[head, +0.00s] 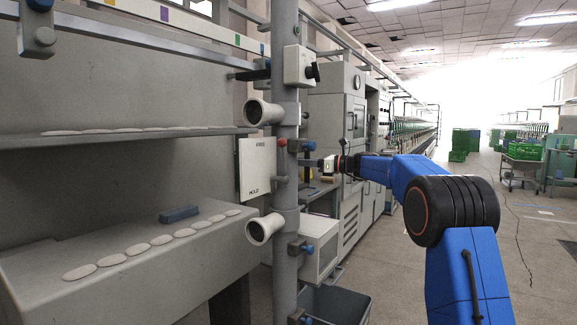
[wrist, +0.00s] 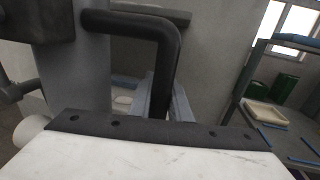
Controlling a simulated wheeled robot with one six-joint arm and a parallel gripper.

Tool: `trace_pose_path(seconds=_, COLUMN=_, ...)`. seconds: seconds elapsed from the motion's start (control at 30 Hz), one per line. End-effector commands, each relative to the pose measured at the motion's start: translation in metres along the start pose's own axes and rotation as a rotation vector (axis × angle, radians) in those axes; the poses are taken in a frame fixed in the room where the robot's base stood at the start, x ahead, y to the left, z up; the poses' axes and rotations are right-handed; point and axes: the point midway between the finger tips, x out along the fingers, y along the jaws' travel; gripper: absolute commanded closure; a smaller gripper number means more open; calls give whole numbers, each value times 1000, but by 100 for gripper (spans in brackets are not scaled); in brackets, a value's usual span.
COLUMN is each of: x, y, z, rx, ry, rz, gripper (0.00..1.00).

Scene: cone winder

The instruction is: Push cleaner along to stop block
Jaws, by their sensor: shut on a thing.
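The cleaner (head: 286,100) is a tall grey column with flared nozzles, and it stands in front of the machine at the middle-left of the head view. A black bent handle (wrist: 168,60) on it shows in the wrist view. My gripper (head: 319,163) is at the right side of the column, and its fingers are shut on the handle (wrist: 166,105). The finger tips are partly hidden behind the gripper body. A grey block with a blue knob (head: 38,34), apparently the stop block, sits on the rail at the upper left, well apart from the column.
The rail (head: 130,37) runs along the top of the machine from the block toward the column. A grey bin (head: 335,303) stands near the column's foot. The aisle floor is open at right.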

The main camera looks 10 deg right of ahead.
Motion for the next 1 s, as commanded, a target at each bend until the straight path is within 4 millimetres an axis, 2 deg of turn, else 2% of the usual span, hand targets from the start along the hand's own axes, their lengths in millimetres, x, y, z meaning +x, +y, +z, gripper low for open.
trace_pose_path(seconds=0.1, x=-4, y=-20, z=-1, rx=0, ry=0, rz=-1, gripper=100)
trace_pose_path(seconds=0.3, x=-8, y=-41, z=0, rx=0, ry=-1, rz=0, gripper=100)
trace_pose_path(seconds=0.5, x=-10, y=-49, z=0, rx=-1, ry=0, rz=0, gripper=100)
trace_pose_path(seconds=0.87, x=-10, y=-50, z=0, rx=0, ry=0, rz=1, gripper=100)
trace_pose_path(seconds=0.9, x=-10, y=-50, z=0, rx=0, ry=0, rz=1, gripper=76)
trace_pose_path(seconds=0.97, x=-10, y=-50, z=0, rx=0, ry=0, rz=1, gripper=64)
trace_pose_path(seconds=1.0, x=-10, y=-50, z=0, rx=0, ry=0, rz=1, gripper=64)
